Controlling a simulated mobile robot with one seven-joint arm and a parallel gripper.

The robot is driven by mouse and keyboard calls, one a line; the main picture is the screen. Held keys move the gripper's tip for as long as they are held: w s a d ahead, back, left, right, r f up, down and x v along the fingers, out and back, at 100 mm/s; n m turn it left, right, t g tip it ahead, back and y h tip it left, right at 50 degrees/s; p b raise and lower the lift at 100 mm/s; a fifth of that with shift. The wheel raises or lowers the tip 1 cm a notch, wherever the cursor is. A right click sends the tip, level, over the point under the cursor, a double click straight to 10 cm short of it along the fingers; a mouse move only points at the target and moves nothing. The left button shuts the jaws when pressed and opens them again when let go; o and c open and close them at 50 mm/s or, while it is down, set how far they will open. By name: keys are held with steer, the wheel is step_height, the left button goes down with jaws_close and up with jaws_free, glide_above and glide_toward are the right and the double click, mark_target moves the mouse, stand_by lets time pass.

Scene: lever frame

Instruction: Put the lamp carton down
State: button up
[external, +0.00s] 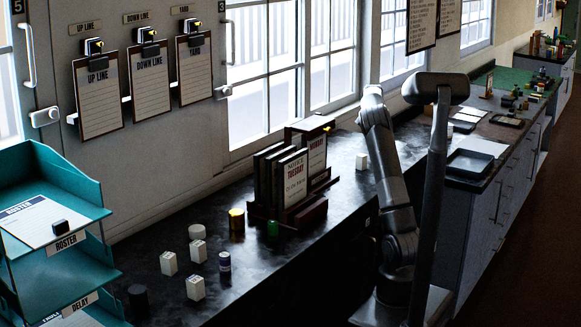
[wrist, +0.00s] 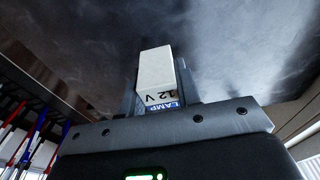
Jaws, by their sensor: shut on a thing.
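The lamp carton (wrist: 156,72) is a small white box with a blue LAMP band and "12 V" print. In the wrist view it is between the two fingers of my gripper (wrist: 159,88), which is shut on it. The dark, smoky worktop (wrist: 225,50) fills the view beyond it; I cannot tell whether the carton touches it. In the external view my gripper is hidden behind my arm. A small white box (external: 361,161) shows just left of my arm; I cannot tell if it is the held carton.
Several white boxes (external: 195,287), a purple-banded tube (external: 225,262), a yellow tin (external: 237,222) and a green pot (external: 273,228) stand on the dark counter (external: 262,275). A book rack (external: 300,212) stands left of my arm. Teal trays (external: 70,183) are far left.

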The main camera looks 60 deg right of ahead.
steer(key=shift+f, duration=1.65)
steer(key=shift+f, duration=0.15)
steer(key=o, duration=0.9)
steer(key=shift+o, duration=0.2)
steer(key=r, duration=0.3)
steer(key=a+r, duration=0.1)
steer(key=r, duration=0.7)
steer(key=shift+a, duration=0.25)
steer(key=shift+a+r, duration=0.15)
steer(key=shift+r, duration=0.45)
steer(key=shift+a, duration=0.1)
